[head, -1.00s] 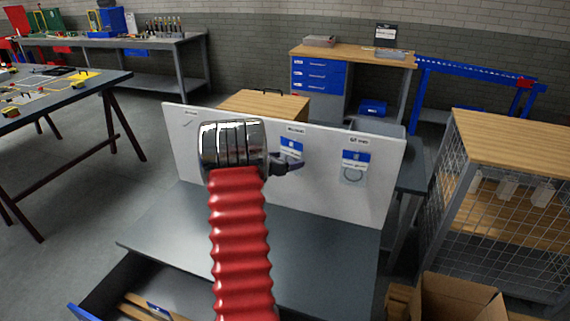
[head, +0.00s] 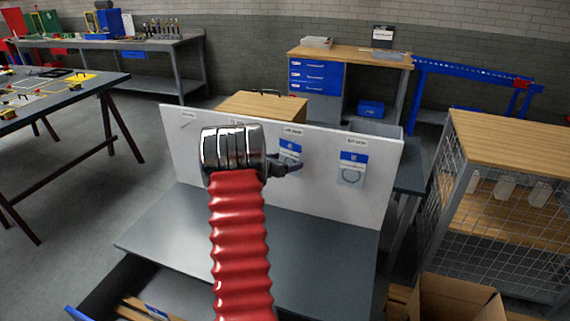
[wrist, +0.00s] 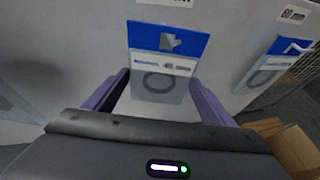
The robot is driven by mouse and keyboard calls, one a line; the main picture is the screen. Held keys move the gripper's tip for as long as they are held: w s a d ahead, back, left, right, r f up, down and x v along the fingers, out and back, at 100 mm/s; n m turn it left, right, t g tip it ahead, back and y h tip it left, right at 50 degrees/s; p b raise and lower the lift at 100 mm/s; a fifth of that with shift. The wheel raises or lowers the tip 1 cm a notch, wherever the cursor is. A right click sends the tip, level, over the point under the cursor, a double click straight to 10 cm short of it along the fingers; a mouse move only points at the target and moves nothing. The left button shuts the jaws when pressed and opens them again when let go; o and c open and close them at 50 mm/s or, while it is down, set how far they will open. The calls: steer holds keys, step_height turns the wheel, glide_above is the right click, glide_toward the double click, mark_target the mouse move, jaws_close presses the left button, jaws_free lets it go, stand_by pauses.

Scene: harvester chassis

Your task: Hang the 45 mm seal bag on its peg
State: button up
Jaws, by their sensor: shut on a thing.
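A seal bag (wrist: 160,85) with a blue header and a dark ring inside is between my gripper's (wrist: 160,93) two fingers in the wrist view. The jaws are shut on it. In the head view the bag (head: 290,150) shows at the white board, under a small label (head: 292,131). My gripper (head: 296,163) comes in from the left at the bag's lower part, partly hiding it. A white peg board (head: 323,195) stands behind.
A second bag with a blue header (head: 352,170) hangs to the right under its own label (head: 357,141). The grey worktop (head: 320,250) below the board is clear. A wire-sided cabinet (head: 500,200) and an open cardboard box (head: 455,300) stand at the right.

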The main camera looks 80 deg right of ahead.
steer(key=o, duration=1.2)
steer(key=v, duration=1.3)
steer(key=shift+w+a, duration=0.15)
steer(key=shift+a, duration=0.25)
steer(key=shift+r+m, duration=0.1)
steer(key=shift+m, duration=0.2)
